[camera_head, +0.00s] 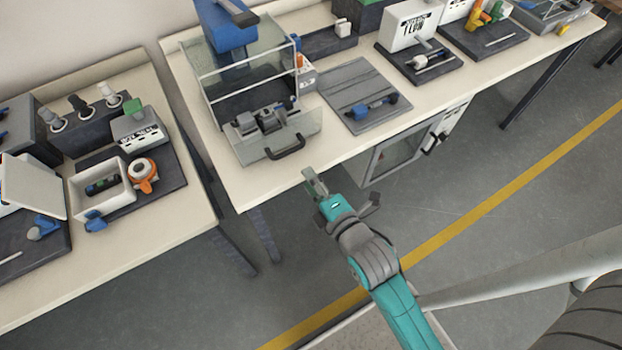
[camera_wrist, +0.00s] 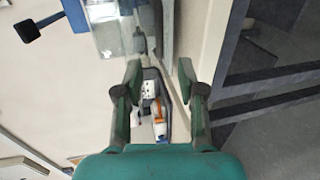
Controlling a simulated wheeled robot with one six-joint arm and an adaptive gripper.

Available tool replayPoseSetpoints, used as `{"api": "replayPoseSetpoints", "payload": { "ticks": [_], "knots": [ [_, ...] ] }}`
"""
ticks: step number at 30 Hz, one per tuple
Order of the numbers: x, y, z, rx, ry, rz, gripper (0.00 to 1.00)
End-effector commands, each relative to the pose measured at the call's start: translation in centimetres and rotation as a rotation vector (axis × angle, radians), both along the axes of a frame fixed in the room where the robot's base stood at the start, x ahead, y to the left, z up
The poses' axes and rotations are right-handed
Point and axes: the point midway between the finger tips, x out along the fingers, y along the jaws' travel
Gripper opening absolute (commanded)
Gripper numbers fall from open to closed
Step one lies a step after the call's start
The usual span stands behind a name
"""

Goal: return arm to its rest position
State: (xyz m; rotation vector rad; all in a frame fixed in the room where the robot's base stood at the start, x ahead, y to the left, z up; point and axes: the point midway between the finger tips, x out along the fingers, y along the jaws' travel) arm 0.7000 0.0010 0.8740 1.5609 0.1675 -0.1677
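My arm (camera_head: 362,250), teal with dark grey joints, reaches up from the lower right in the head view. My gripper (camera_head: 312,184) is over the floor just in front of the middle table's front edge. In the wrist view my gripper (camera_wrist: 160,68) has its two green fingers apart, with nothing held between them. A small white and orange item shows beyond the gap, apart from the fingers. In the head view the fingers are small and partly overlap.
The machine with clear walls (camera_head: 238,85) and a black-handled front panel (camera_head: 287,147) stands near my gripper on the middle table (camera_head: 215,165). A grey mat (camera_head: 350,82) lies right of it. A cabinet (camera_head: 400,150) sits below. The left table (camera_head: 150,245) is cluttered. Floor is open rightward.

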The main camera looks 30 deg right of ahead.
Motion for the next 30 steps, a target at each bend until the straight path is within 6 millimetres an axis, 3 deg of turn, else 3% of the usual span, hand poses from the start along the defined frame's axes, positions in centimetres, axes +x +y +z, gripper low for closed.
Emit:
{"api": "replayPoseSetpoints", "payload": {
  "ticks": [10,14,22,30],
  "knots": [
    [-0.1,0.0,0.0,0.003,0.001,-0.001,0.39],
    [-1.4,0.0,-0.6,0.064,0.007,-0.014,0.39],
    [-9.2,0.0,-2.3,0.456,0.027,-0.103,0.39],
    [-17.6,-0.1,-2.1,0.904,0.041,-0.215,0.39]
  ]
}}
